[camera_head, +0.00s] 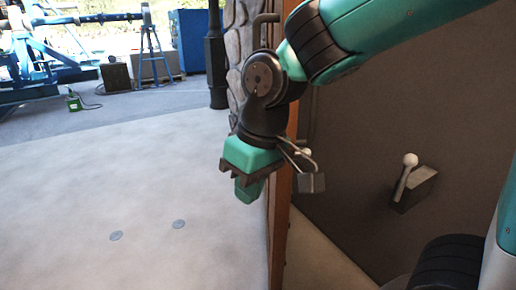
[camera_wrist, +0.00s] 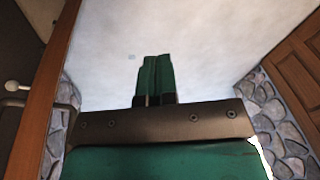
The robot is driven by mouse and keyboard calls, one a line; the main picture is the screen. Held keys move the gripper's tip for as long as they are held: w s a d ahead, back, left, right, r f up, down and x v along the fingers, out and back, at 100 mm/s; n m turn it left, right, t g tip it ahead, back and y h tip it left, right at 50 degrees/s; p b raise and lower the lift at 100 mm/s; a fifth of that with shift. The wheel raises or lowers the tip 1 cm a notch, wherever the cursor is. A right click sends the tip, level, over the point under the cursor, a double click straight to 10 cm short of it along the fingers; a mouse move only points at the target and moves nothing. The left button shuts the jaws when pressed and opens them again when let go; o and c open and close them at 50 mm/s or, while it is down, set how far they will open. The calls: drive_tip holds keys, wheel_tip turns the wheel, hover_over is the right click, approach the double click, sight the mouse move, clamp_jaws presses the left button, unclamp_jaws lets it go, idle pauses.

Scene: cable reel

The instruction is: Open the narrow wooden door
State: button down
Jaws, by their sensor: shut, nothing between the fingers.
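A narrow upright wooden edge (camera_head: 280,230) stands right of my gripper in the head view. It also shows at the left of the wrist view (camera_wrist: 38,105). I cannot tell whether it is the door's edge or its frame. A dark bent bar (camera_head: 264,18), perhaps a handle, shows above my wrist, partly hidden by the arm. My gripper (camera_head: 248,190) points down beside the wooden edge, over the pale floor. Its teal fingers (camera_wrist: 155,80) are together and empty. A panelled wooden door (camera_wrist: 297,65) shows at the right of the wrist view.
A white-knobbed lever on a grey box (camera_head: 415,190) is on the dark surface at right. A stone pillar (camera_head: 236,45) stands behind my arm. Blue stands (camera_head: 153,50) and a green can (camera_head: 74,101) are at the far left. The pale floor (camera_head: 130,190) at left is open.

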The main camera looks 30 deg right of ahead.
drive_tip(key=w+d+f+m+h+p, duration=0.25)
drive_tip(key=w+d+m+h, duration=0.3)
drive_tip(key=w, duration=0.85)
drive_tip(key=w+d+f+m+h+p, duration=0.2)
drive_tip(key=w+d+m+h+p, duration=0.3)
drive_tip(key=w, duration=0.8)
drive_tip(key=d+f+y+p, duration=0.1)
drive_tip(key=d+f+p, duration=0.1)
drive_tip(key=d+f, duration=0.5)
drive_tip(key=shift+s+d+f+m+p, duration=0.2)
drive_tip(key=shift+s+d+m+p, duration=0.2)
drive_tip(key=shift+d, duration=0.9)
